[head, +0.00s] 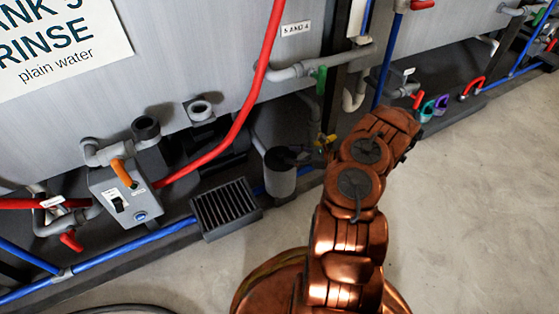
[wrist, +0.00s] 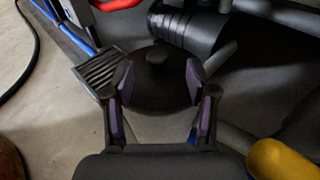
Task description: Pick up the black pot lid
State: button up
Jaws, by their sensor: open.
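The black pot lid (wrist: 157,88) is round and dark with a small knob in its middle. It shows in the wrist view between the two fingers of my gripper (wrist: 160,80). The fingers are spread, one to each side of the lid; I cannot tell whether either touches it. In the head view the lid (head: 279,158) sits on top of an upright grey cylinder (head: 281,183).
A slotted dark grate box (head: 226,208) stands left of the cylinder, also in the wrist view (wrist: 98,72). A yellow part (wrist: 281,160) lies close right of my gripper. Tank walls and pipes crowd behind, with a red hose (head: 243,115). Concrete floor (head: 460,210) is clear at right.

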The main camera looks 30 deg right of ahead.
aim_at(282, 154)
jog(key=b+x, duration=0.2)
jog(key=x, duration=0.2)
jog(key=shift+a, duration=0.2)
jog(key=shift+w+a, duration=0.25)
grip_shut()
